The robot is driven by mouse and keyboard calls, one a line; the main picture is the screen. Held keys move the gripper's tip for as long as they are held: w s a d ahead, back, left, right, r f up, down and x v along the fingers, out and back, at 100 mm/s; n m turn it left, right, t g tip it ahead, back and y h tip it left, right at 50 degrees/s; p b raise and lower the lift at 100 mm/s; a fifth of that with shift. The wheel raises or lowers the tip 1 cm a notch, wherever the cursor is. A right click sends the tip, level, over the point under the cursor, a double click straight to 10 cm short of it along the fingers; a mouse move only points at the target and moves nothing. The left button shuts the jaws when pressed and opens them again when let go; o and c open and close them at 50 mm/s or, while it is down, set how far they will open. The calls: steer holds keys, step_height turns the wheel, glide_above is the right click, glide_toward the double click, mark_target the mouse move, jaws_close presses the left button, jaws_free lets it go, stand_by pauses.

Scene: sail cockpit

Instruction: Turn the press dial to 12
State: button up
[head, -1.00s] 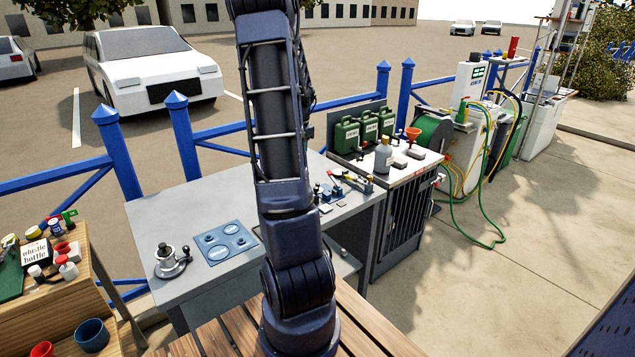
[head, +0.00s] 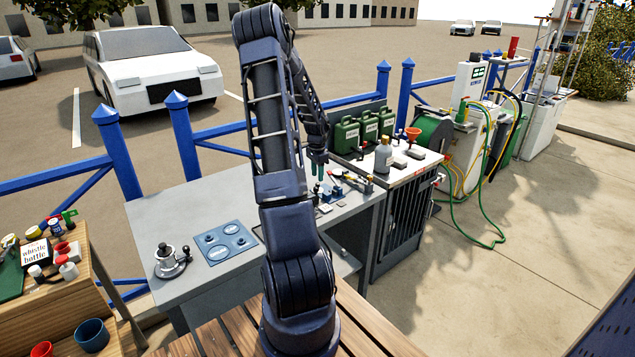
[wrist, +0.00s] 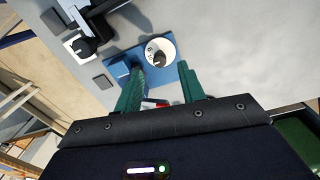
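The press dial (wrist: 151,47) is a round white disc with small dark markings and a dark knob (wrist: 160,58), on a blue base (wrist: 177,75) in the wrist view. I cannot read its setting. My gripper (wrist: 160,70) is open, its two green fingers apart on either side of the dial's near edge, with nothing seen between them that they grip. In the head view my gripper (head: 318,168) points down over the small blue fixture (head: 336,190) on the grey bench; the dial face cannot be made out there.
A black lever device (wrist: 92,25) stands left of the dial in the wrist view. The grey bench (head: 180,215) also bears a blue plate (head: 222,242) and a metal piece with a handle (head: 170,262). A grey bottle (head: 383,157) and green cans (head: 347,137) stand to the right.

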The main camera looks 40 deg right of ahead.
steer(key=shift+f, duration=2)
jaws_close()
